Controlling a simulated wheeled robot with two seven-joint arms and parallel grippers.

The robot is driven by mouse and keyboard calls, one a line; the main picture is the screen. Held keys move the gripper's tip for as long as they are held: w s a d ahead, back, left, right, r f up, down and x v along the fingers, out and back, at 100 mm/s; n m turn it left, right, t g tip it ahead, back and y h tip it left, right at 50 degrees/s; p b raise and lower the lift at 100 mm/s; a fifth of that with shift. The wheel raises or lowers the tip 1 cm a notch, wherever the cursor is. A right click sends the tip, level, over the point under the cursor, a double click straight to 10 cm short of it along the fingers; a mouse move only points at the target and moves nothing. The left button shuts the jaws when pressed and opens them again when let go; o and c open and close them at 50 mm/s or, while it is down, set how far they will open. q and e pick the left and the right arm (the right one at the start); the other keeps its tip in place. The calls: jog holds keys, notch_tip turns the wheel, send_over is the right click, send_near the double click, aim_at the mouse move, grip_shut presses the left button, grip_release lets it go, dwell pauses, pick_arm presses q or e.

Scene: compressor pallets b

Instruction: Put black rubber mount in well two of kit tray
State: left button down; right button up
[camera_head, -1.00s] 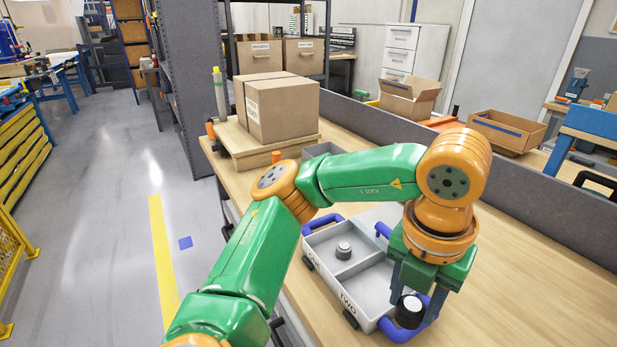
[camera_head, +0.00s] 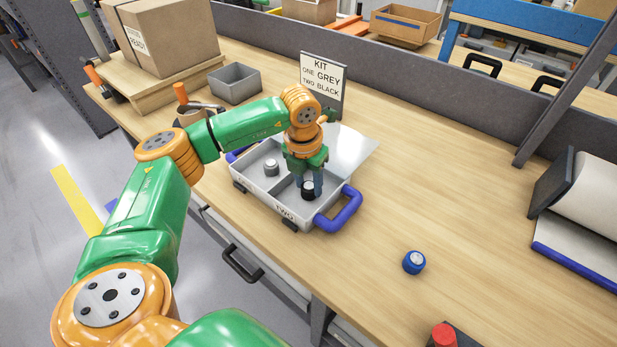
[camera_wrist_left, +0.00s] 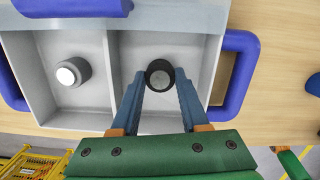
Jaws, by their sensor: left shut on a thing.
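The grey kit tray (camera_head: 262,201) sits on the bench, with blue handles and a "TWO" label on its front. The black rubber mount (camera_head: 308,194) is between the fingertips of my left gripper (camera_head: 309,187), within the outline of well two. My left gripper is shut on it, as the left wrist view shows with a finger on each side of the mount (camera_wrist_left: 159,75). I cannot tell whether the mount touches the well floor (camera_wrist_left: 165,46). A grey mount (camera_head: 271,168) stands in the other well, across the divider (camera_wrist_left: 111,65). My right gripper is out of view.
A sign (camera_head: 322,82) reads kit, one grey, two black. A blue-ringed part (camera_head: 414,262) stands on the bench to the right. A grey bin (camera_head: 236,84) and a large carton (camera_head: 165,38) are at the back left. The bench's right middle is clear.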

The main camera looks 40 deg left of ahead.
aim_at(305, 191)
pick_arm(q)
jog(key=shift+f, duration=0.15)
jog(key=shift+c, duration=2)
grip_release()
jog(key=shift+r, duration=0.3)
notch_tip(305, 191, up, 12)
jog(key=s+b, duration=0.1)
jog(key=shift+s+f, duration=0.15)
jog(key=shift+s, duration=0.1)
